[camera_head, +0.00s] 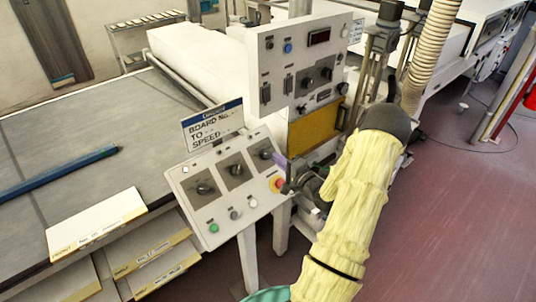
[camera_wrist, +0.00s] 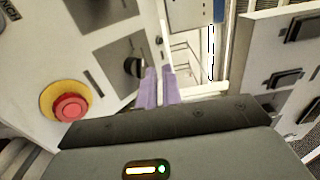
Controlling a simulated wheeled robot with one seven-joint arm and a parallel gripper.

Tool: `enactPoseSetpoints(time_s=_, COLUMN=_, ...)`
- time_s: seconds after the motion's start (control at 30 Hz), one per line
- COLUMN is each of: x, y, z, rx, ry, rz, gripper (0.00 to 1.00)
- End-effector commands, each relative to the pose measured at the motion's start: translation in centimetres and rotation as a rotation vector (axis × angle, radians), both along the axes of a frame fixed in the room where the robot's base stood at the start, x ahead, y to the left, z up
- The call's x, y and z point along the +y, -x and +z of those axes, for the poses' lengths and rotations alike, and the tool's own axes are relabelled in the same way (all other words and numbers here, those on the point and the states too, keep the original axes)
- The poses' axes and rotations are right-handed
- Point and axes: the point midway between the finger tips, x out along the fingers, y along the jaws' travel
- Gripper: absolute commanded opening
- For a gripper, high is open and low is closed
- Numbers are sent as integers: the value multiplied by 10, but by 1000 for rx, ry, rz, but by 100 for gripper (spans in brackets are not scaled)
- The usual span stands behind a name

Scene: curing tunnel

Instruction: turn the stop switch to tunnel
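The slanted control panel (camera_head: 222,207) carries three black rotary switches on grey plates: a left one (camera_head: 205,188), a middle one (camera_head: 236,170) and a right one (camera_head: 266,153). Their small labels are unreadable, so I cannot tell which is the stop switch or its setting. My gripper (camera_head: 281,164) is at the panel's right edge, near the right switch. In the wrist view its two purple fingers (camera_wrist: 160,80) are close together with a narrow empty gap. A black switch knob (camera_wrist: 133,67) is just left of them, not between them.
A red stop button on a yellow ring (camera_head: 277,183) is just below my gripper; it also shows in the wrist view (camera_wrist: 70,107). An upper control box (camera_head: 300,62) stands behind. The sign (camera_head: 212,125) is above the panel. The conveyor bed (camera_head: 90,130) is left.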

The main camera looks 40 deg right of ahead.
Motion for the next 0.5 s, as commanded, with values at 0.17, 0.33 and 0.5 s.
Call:
enactPoseSetpoints(time_s=0.17, x=-6, y=5, z=-5, rx=-14, ry=99, rz=5, gripper=43)
enactPoseSetpoints(time_s=0.33, x=-20, y=20, z=-16, rx=-55, ry=403, rz=27, gripper=55)
enactPoseSetpoints(time_s=0.5, x=-35, y=41, z=-27, rx=-114, ry=787, rz=61, gripper=55)
